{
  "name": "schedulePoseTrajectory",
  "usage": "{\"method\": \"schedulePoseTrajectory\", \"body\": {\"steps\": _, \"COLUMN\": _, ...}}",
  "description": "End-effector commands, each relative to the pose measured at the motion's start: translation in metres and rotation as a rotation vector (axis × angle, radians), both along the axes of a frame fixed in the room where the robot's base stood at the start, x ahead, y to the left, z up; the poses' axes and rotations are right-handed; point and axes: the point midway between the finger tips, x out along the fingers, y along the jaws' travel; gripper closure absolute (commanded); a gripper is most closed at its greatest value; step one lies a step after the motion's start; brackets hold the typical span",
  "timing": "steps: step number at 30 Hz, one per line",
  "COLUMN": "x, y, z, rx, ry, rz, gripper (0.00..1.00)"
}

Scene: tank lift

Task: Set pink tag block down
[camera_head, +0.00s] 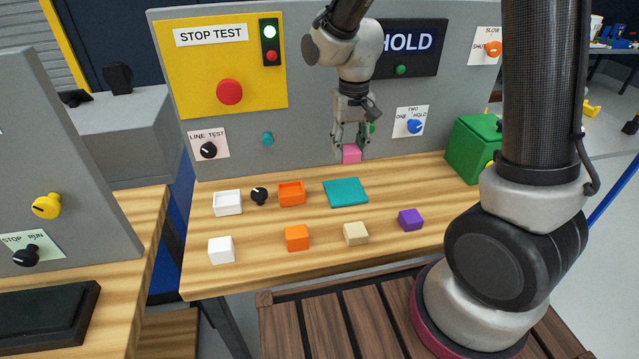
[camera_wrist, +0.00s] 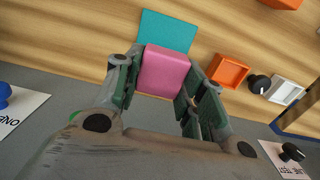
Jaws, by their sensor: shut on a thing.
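The pink block (camera_head: 351,154) is between the fingers of my gripper (camera_head: 350,143), in front of the grey panel and above the back of the wooden table. The wrist view shows the pink block (camera_wrist: 164,70) gripped between both fingers, with my gripper (camera_wrist: 161,82) shut on it. A flat teal mat (camera_head: 345,192) lies on the table, lower in the head view than the block. In the wrist view the teal mat (camera_wrist: 167,30) shows beyond the block, partly hidden by it. I see no tag on the block's visible faces.
An orange tray (camera_head: 291,194), a black knob (camera_head: 259,195) and a white tray (camera_head: 227,203) stand left of the mat. White (camera_head: 221,250), orange (camera_head: 297,238), tan (camera_head: 356,233) and purple (camera_head: 411,220) blocks line the front. A green box (camera_head: 474,150) stands at the right.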

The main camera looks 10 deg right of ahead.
Motion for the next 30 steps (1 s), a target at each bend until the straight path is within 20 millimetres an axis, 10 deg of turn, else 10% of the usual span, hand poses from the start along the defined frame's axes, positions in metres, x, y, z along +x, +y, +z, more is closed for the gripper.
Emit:
{"method": "schedulePoseTrajectory", "body": {"steps": 18, "x": -0.002, "y": -0.001, "z": -0.092, "rx": -0.004, "ry": 0.01, "rz": 0.0, "gripper": 0.85}}
{"method": "schedulePoseTrajectory", "body": {"steps": 30, "x": -0.002, "y": -0.001, "z": -0.101, "rx": -0.002, "ry": 0.006, "rz": 0.0, "gripper": 0.85}}
